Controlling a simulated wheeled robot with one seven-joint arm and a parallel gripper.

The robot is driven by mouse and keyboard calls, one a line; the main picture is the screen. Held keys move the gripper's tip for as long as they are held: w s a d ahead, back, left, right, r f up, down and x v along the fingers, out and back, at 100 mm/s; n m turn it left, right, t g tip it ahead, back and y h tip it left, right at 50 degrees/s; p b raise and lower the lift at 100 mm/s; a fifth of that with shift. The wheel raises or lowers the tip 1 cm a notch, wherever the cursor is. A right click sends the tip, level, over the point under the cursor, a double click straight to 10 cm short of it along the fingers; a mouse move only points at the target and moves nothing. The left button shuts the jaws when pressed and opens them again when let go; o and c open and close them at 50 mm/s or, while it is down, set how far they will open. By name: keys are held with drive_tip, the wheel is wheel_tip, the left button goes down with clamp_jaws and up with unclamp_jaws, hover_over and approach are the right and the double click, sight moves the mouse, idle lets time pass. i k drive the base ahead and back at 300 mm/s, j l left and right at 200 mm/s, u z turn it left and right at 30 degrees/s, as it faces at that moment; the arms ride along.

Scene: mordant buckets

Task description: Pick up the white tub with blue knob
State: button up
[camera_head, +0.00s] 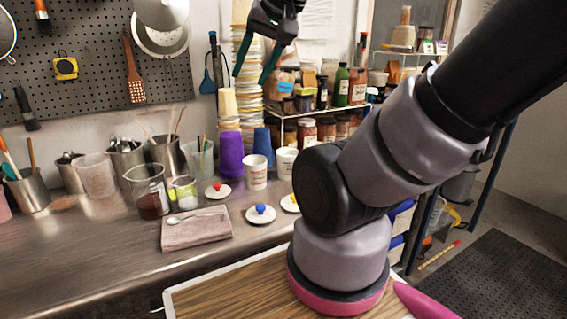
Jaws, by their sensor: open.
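A white round piece with a blue knob (261,213) lies flat on the metal counter, right of a folded cloth; it looks like a shallow lid. Similar white pieces lie close by, one with a red knob (217,191) behind and left, one with a yellow knob (290,203) to the right, partly hidden by my arm. Two white tubs stand behind them, one (255,173) fully visible and one (286,164) beside it; I see no knob on either. My gripper (251,77) is open and empty, high above the back of the counter, with its fingers pointing down.
The folded cloth (196,232) with a spoon lies left of the blue-knob piece. Purple (230,155) and blue cups, beakers and metal pots line the counter's back. A shelf of jars stands at right. The counter's front left is clear.

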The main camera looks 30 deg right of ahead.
sight(288, 164)
drive_tip(key=j+z, duration=0.75)
drive_tip(key=j, duration=0.15)
